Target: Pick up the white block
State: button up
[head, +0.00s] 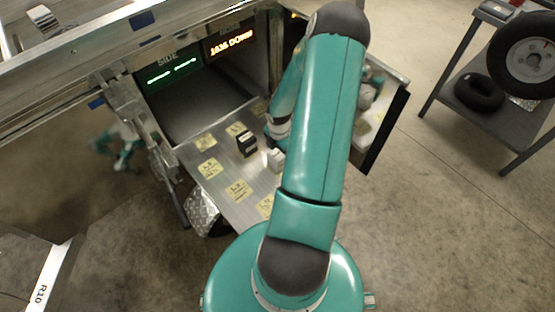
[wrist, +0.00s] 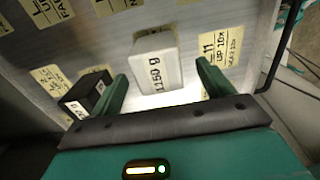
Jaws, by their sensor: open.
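The white block (wrist: 155,62) lies on the metal shelf in the wrist view, with "1250 g" printed on its side. In the head view the white block (head: 275,159) sits on the shelf, partly hidden by my arm. My gripper (wrist: 162,80) is open, with one green finger on each side of the block's near part. I cannot tell whether either finger touches it. In the head view my arm hides most of the gripper.
A black block (wrist: 82,96) stands just left of my left finger; it also shows in the head view (head: 246,143). Yellow labels lie on the metal shelf (head: 222,186). Side walls of the trailer bay rise behind. A cart with a wheel (head: 525,55) stands at right.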

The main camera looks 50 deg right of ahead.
notch_tip(320, 180, down, 5)
jog(key=shift+w+r, duration=0.1)
jog(key=shift+w, duration=0.05)
grip_shut()
dwell(0.4)
